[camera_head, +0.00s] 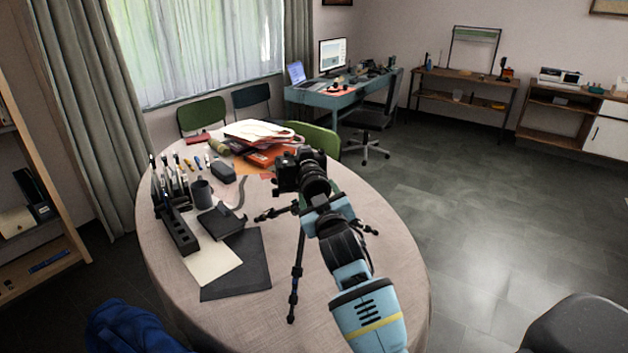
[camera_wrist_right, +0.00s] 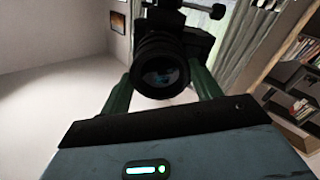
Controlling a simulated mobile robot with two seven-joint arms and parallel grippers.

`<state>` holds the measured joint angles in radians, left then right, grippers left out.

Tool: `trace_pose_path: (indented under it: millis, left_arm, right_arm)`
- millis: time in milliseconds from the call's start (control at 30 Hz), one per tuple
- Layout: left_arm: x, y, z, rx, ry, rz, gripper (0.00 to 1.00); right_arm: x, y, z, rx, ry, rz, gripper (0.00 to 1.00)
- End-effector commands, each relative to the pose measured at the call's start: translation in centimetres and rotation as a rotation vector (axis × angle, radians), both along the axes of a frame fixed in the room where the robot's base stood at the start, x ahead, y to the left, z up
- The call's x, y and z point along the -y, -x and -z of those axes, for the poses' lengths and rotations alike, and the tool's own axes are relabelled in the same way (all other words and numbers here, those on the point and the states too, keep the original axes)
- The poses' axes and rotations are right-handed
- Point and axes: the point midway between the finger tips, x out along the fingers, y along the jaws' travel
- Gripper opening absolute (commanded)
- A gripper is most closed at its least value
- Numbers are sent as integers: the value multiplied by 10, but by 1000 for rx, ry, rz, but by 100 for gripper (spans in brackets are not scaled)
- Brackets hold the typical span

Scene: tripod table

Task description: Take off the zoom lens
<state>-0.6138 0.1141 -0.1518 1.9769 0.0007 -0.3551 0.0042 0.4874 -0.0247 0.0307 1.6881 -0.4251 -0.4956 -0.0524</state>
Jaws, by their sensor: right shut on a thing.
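A black camera (camera_head: 289,172) stands on a black tripod (camera_head: 297,262) on the round table (camera_head: 385,215). Its zoom lens (camera_head: 316,184) points toward my right arm and appears joined to the camera body. My right gripper (camera_head: 320,192) is shut on the lens, with its body toward the near right. In the right wrist view the round front of the lens (camera_wrist_right: 164,77) faces me between the two green fingers (camera_wrist_right: 162,92), and the dark camera body (camera_wrist_right: 180,22) is behind it. The join between lens and body is partly hidden. My left gripper is not in view.
The table's left side holds a dark organizer (camera_head: 178,230), a mug (camera_head: 202,194), a dark case (camera_head: 221,221) and a dark mat (camera_head: 238,272). Papers and folders (camera_head: 262,140) lie at the back. The table's right side is mostly clear. Green chairs (camera_head: 202,115) stand behind.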

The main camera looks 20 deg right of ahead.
Motion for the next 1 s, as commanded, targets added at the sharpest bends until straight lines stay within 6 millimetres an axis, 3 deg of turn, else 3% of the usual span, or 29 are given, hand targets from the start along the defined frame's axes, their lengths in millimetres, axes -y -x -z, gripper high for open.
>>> trace_pose_path:
  millis: [267, 1000]
  left_arm:
    - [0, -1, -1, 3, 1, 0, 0]
    - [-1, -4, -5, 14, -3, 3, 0]
  right_arm:
    - [-1, 2, -3, 6, 0, 0, 38]
    - [-7, 31, -2, 6, 1, -1, 38]
